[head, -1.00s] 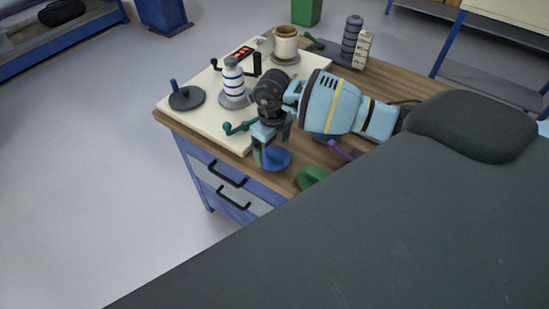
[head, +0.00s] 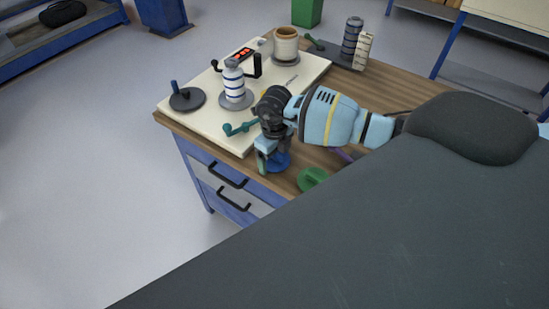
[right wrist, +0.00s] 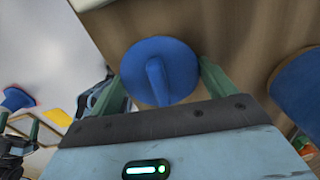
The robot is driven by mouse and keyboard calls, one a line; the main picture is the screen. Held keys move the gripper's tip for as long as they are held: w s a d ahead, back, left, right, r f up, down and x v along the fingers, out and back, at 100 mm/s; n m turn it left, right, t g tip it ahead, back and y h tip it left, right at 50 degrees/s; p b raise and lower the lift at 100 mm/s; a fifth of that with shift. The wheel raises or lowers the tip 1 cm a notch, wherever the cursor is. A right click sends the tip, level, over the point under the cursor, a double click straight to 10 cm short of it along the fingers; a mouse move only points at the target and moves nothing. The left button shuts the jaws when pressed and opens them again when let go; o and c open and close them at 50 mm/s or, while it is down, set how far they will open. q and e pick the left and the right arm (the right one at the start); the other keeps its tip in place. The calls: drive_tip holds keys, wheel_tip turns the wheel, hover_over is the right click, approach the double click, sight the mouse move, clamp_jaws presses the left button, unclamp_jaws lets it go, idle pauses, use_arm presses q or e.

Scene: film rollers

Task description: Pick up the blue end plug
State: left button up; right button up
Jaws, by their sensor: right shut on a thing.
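The blue end plug (head: 282,159) is a round disc with a raised fin, at the front of the wooden bench top. My right gripper (head: 273,164) is down at it and shut on it. In the right wrist view the plug (right wrist: 178,66) sits between the two green fingers, its fin toward the camera. The finger hides part of the plug in the head view. I cannot tell whether it still touches the bench.
A green plug (head: 312,179) lies just right of the gripper. A cream board (head: 203,122) holds a blue-striped roller (head: 233,82), a dark disc (head: 187,97) and a teal crank (head: 240,128) close by. Another blue object (right wrist: 302,90) is at the wrist view's right edge.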

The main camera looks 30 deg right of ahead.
drive_tip(key=shift+r, duration=0.85)
drive_tip(key=shift+s+a+r, duration=0.1)
drive_tip(key=shift+a+r, duration=0.05)
drive_tip(key=shift+r, duration=0.35)
drive_tip(key=shift+s+a+r, duration=0.1)
drive_tip(key=shift+a+r, duration=0.05)
drive_tip(key=shift+r, duration=0.3)
drive_tip(key=s+a+r, duration=0.1)
drive_tip(key=s+a, duration=0.8)
drive_tip(key=a, duration=0.3)
drive_tip(key=shift+r, duration=0.2)
